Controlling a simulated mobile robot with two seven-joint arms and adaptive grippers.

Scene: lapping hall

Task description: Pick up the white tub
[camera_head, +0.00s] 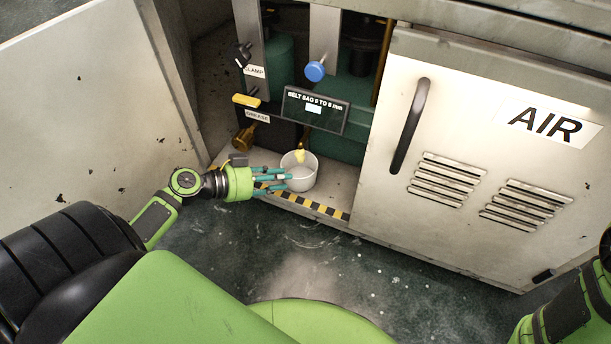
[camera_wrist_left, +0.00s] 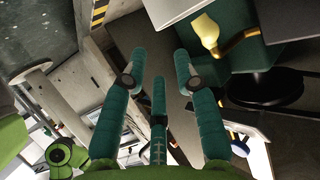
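The white tub (camera_head: 302,184) stands upright on the cabinet floor, just inside the striped sill, below a brass spout. Yellow material (camera_head: 300,156) shows at its back rim. My left gripper (camera_head: 287,178) reaches in from the left, its teal fingers at the tub's left side; I cannot tell whether they touch it. In the left wrist view the gripper (camera_wrist_left: 158,58) has its fingers spread, with nothing between them. A pale piece (camera_wrist_left: 172,8) at the top edge there looks like part of the tub, beside the yellow material (camera_wrist_left: 206,32). My right gripper is out of view.
A black and yellow striped sill (camera_head: 318,208) edges the opening. Above the tub are a display (camera_head: 314,110), a blue knob (camera_head: 315,71) and a yellow-handled valve (camera_head: 246,100). The AIR door (camera_head: 470,150) closes the right side. The floor in front is clear.

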